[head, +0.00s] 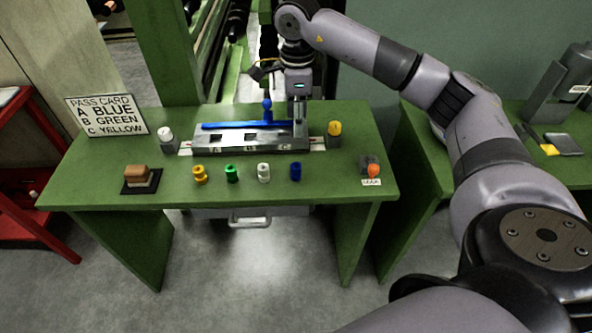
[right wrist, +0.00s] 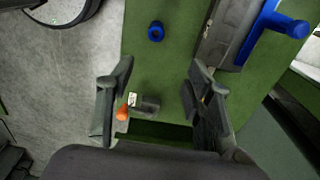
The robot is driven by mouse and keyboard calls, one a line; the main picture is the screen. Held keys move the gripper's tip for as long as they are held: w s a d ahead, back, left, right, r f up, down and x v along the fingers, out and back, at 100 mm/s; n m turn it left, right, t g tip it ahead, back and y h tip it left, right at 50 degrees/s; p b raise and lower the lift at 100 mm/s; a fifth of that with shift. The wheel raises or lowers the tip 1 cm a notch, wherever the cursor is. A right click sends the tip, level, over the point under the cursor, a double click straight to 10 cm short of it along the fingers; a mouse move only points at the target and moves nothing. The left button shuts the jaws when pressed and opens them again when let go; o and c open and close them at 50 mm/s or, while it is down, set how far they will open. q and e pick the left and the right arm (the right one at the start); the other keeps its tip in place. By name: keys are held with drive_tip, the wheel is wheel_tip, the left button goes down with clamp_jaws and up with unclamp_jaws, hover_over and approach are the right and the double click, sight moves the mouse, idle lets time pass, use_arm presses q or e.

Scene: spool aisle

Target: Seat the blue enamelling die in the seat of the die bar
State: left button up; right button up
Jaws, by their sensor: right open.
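The blue die (head: 295,171) is a short ring-like piece standing on the green table, at the right end of a row with white, green and yellow ones. It also shows in the right wrist view (right wrist: 156,31), ahead of my fingertips and apart from them. The die bar (head: 210,146) is a grey metal block with dark square seats, behind the row. A blue bar with an upright handle (head: 267,108) lies along its back. My right gripper (right wrist: 160,68) is open and empty above the table's right part. My left gripper is not in view.
A card (head: 107,116) reads A blue, B green, C yellow. A white knob (head: 165,133) and a yellow knob (head: 334,128) flank the die bar. A brown block on a black pad (head: 141,178) is left, an orange-tipped item (head: 373,170) right. The table's front strip is clear.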

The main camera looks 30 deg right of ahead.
drive_tip(key=p, duration=0.2)
hover_over(296, 166)
drive_tip(key=f, duration=1)
drive_tip(key=shift+w+d+f, duration=0.15)
drive_tip(key=shift+w+d, duration=0.15)
drive_tip(key=f+p, duration=0.1)
drive_tip(key=f, duration=0.2)
drive_tip(key=f+p, duration=0.1)
drive_tip(key=shift+s+a+f+p, duration=0.25)
drive_tip(key=shift+s+f+p, duration=0.05)
drive_tip(key=shift+f, duration=0.4)
drive_tip(key=shift+c, duration=0.4)
clamp_jaws()
